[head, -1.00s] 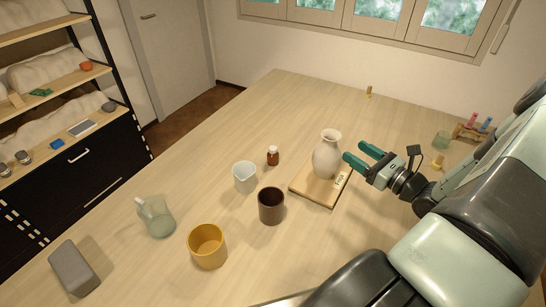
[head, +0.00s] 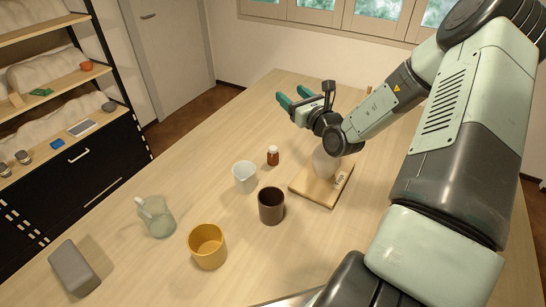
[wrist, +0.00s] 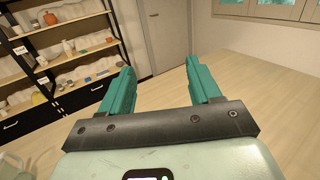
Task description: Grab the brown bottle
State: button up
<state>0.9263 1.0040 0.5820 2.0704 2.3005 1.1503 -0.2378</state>
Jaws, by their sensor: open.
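The small brown bottle (head: 273,156) with a white cap stands upright on the table, just behind the white cup and left of the wooden board. My gripper (head: 293,97) is open and empty, raised above the table behind the bottle and apart from it. In the wrist view, its two green fingers (wrist: 162,82) are spread with nothing between them. The bottle does not show in the wrist view.
A white cup (head: 244,177), a dark brown cup (head: 271,206), a yellow mug (head: 207,246) and a glass jug (head: 156,216) stand nearby. A pale vase (head: 325,163), partly hidden by my arm, stands on a wooden board (head: 318,195). A grey block (head: 74,268) lies front left.

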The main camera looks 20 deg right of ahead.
send_over(274, 149)
jog(key=f, duration=0.2)
jog(key=shift+m+h, duration=0.3)
jog(key=shift+h, duration=0.1)
jog(key=f, duration=1.8)
jog(key=shift+s+f, duration=0.2)
jog(key=shift+f, duration=0.15)
jog(key=shift+w+a+f, duration=0.1)
jog(key=shift+w+f, duration=0.15)
jog(key=shift+w, duration=0.2)
jog(key=shift+w+a+f, duration=0.1)
jog(key=shift+w+f, duration=0.1)
jog(key=shift+w, duration=0.2)
jog(key=shift+w+a, duration=0.1)
jog(key=shift+w, duration=0.5)
jog(key=c, duration=1.1)
